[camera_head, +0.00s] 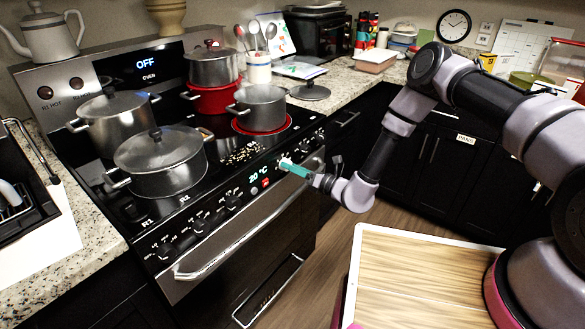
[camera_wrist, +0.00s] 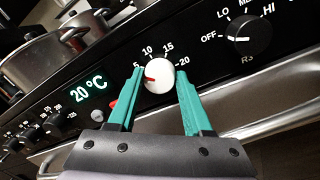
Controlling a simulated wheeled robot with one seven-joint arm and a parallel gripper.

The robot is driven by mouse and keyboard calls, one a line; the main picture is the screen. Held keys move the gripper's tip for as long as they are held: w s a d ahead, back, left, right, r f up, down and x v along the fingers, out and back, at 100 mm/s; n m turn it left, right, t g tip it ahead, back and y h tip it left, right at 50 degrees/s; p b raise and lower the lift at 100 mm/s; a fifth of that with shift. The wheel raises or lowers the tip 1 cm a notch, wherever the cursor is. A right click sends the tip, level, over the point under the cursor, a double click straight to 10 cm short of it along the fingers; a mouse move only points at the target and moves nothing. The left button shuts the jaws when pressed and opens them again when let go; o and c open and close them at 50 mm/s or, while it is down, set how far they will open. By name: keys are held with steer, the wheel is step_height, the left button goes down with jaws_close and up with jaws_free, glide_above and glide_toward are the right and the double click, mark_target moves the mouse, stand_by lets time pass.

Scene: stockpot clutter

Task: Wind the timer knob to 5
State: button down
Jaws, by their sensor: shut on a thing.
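The timer knob (camera_wrist: 158,76) is white and round, with a red pointer, on the stove's black front panel. Numbers 5, 10, 15 and 20 are printed around it. The red pointer points left, close to the 5 and slightly below it as the picture is turned. My gripper (camera_wrist: 159,72) has its teal fingers on either side of the knob and is shut on it. In the head view my gripper (camera_head: 292,167) reaches the stove's front panel from the right, and the fingers mostly hide the knob (camera_head: 284,161).
A burner knob (camera_wrist: 248,39) sits right of the timer. The 20 °C display (camera_wrist: 88,91) and a red button are to its left. Pots, including a lidded one (camera_head: 162,165), stand on the cooktop. The oven handle (camera_head: 245,225) runs below the panel.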

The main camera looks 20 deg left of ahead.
steer(key=shift+c, duration=1.6)
jaws_free()
steer(key=v, duration=1)
steer(key=shift+d, duration=0.4)
steer(key=shift+s, duration=0.15)
steer(key=s+d+r+n+g+h, duration=0.1)
steer(key=d+r+n+g, duration=0.1)
steer(key=r+n+g, duration=0.5)
steer(key=s+d+r+n+h, duration=0.1)
steer(key=d+r+n, duration=0.25)
steer(key=r, duration=0.85)
steer(key=s+d+r+n+g+h, duration=0.15)
steer(key=r+n+g, duration=0.25)
steer(key=r+n, duration=0.4)
steer(key=s+d+r+n+t+h, duration=0.2)
steer(key=s+d+r+t+h, duration=0.2)
steer(key=d+r, duration=0.3)
steer(key=s+d+r+n+t+h, duration=0.2)
steer(key=d+r, duration=0.5)
steer(key=d, duration=0.5)
steer(key=s+d+r+n+t+h, duration=0.2)
steer(key=s+d+r+t+h, duration=0.3)
steer(key=d, duration=0.4)
step_height(320, 180, up, 3)
steer(key=shift+s+d+f+t+h, duration=0.2)
steer(key=shift+s+t+h, duration=0.1)
steer(key=shift+t+h, duration=0.15)
